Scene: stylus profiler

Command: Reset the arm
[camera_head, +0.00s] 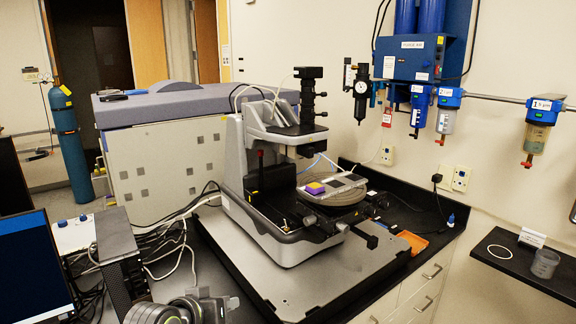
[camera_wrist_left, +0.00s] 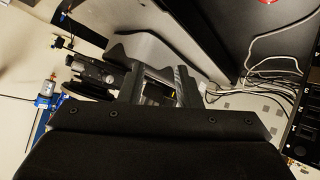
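The stylus profiler (camera_head: 275,165) stands on a grey base plate (camera_head: 290,285), with a dark vertical column on its head. Its round stage (camera_head: 345,193) carries a yellow-and-purple block (camera_head: 315,188) and flat grey pieces. A red-tipped lever (camera_head: 260,155) stands upright at its left side. My left gripper (camera_head: 222,302) is at the bottom edge of the head view, in front of the profiler and apart from it. In the left wrist view its two fingers (camera_wrist_left: 159,88) stand apart with nothing seen held between them. My right gripper is not in view.
A monitor (camera_head: 35,268), a dark box (camera_head: 117,255) and loose cables (camera_head: 170,240) crowd the left. A large grey cabinet (camera_head: 165,160) stands behind. Blue filter units (camera_head: 420,70) hang on the wall. An orange tray (camera_head: 412,242) lies right of the profiler. A clear cup (camera_head: 545,263) stands on the right ledge.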

